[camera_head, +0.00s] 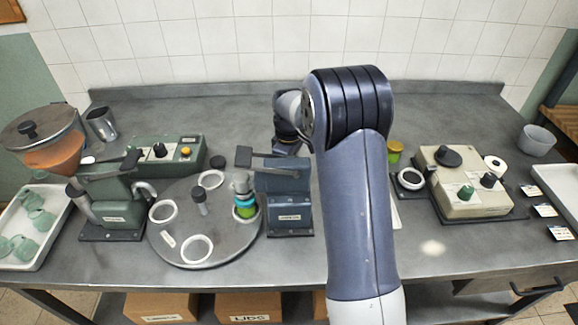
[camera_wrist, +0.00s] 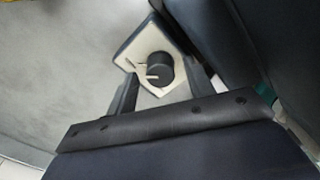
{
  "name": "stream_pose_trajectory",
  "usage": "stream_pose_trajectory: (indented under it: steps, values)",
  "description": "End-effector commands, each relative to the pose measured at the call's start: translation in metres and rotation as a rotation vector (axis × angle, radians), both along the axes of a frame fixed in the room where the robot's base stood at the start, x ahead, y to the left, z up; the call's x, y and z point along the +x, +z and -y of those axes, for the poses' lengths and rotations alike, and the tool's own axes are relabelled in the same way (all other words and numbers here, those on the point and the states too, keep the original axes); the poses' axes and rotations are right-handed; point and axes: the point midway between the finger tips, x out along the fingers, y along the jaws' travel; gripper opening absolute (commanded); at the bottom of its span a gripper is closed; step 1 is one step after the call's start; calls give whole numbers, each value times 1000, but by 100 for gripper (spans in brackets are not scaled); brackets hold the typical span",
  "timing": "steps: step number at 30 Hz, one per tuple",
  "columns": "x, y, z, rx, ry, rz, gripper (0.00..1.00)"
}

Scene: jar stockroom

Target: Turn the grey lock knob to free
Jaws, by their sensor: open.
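A dark grey round knob (camera_wrist: 159,67) sits on a cream plate (camera_wrist: 124,56) in the wrist view, with thin pale marks at its left and lower left. I take it for the lock knob; I cannot read which way it is set. My gripper (camera_wrist: 163,84) is open and empty, its two dark fingers low on either side of the knob, apart from it as far as I can tell. In the head view my wrist hangs behind the blue-grey lever press (camera_head: 287,207), and the knob cannot be made out there.
A round grey turntable (camera_head: 232,250) with white rings and a green-banded jar (camera_head: 246,212) stands left of the press. A green machine (camera_head: 118,212) is farther left. A cream control box (camera_head: 465,205) stands right.

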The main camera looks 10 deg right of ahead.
Motion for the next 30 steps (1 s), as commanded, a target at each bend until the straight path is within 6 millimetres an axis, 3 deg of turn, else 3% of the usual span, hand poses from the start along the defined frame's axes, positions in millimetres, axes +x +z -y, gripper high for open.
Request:
stream_pose_trajectory:
  steps: [8,21,30]
  values:
    - [1,15,0,0,0,3,50]
    - [1,95,0,0,0,3,50]
    - [0,108,0,0,0,-1,50]
